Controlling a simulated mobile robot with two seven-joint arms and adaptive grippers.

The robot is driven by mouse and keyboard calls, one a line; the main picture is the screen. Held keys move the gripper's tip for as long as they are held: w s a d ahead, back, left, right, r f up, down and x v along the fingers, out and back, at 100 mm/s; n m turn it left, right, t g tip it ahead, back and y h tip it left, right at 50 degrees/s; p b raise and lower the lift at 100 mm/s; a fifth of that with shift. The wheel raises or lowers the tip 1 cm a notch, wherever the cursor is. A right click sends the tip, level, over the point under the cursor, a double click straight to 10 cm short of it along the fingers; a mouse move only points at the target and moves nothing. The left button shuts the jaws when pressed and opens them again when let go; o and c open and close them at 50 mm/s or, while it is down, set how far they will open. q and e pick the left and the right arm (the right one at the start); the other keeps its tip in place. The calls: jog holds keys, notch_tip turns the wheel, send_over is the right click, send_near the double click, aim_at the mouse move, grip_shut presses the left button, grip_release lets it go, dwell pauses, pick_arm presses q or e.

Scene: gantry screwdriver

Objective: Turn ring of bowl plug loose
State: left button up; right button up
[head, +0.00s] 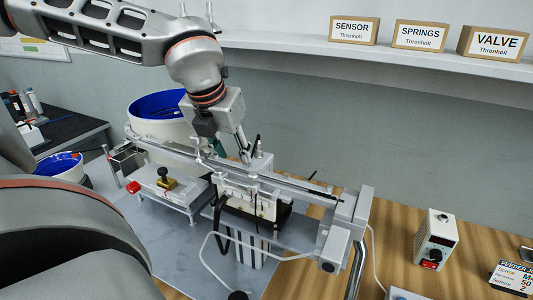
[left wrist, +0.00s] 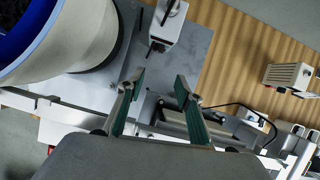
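The bowl feeder (head: 150,124) is a white drum with a blue inside, standing behind the gantry rail. It also fills the upper left of the left wrist view (left wrist: 88,35). I cannot make out its plug or the plug's ring in either view. My left gripper (head: 243,150) points down over the gantry, right of the bowl. In the left wrist view its two green-padded fingers (left wrist: 158,80) are spread apart with nothing between them. My right gripper is not in view.
The gantry rail (head: 300,188) crosses the fixture close below the left gripper. A control box (head: 437,232) stands on the wooden bench at right. A smaller blue-lined bowl (head: 60,167) is at left. A shelf (head: 300,43) with labelled boxes runs along the wall.

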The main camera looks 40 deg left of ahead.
pick_arm(q)
send_over(257, 147)
jog(key=s+d, duration=0.1)
jog(key=s, duration=0.2)
jog(key=shift+w+d+f, duration=0.1)
jog(key=shift+d+f, duration=0.05)
jog(key=shift+f, duration=0.1)
jog(key=x, duration=0.4)
jog(key=shift+w+b, duration=0.35)
jog(key=shift+w, duration=0.05)
jog(key=shift+w+f, duration=0.15)
jog(key=shift+f, duration=0.25)
grip_shut()
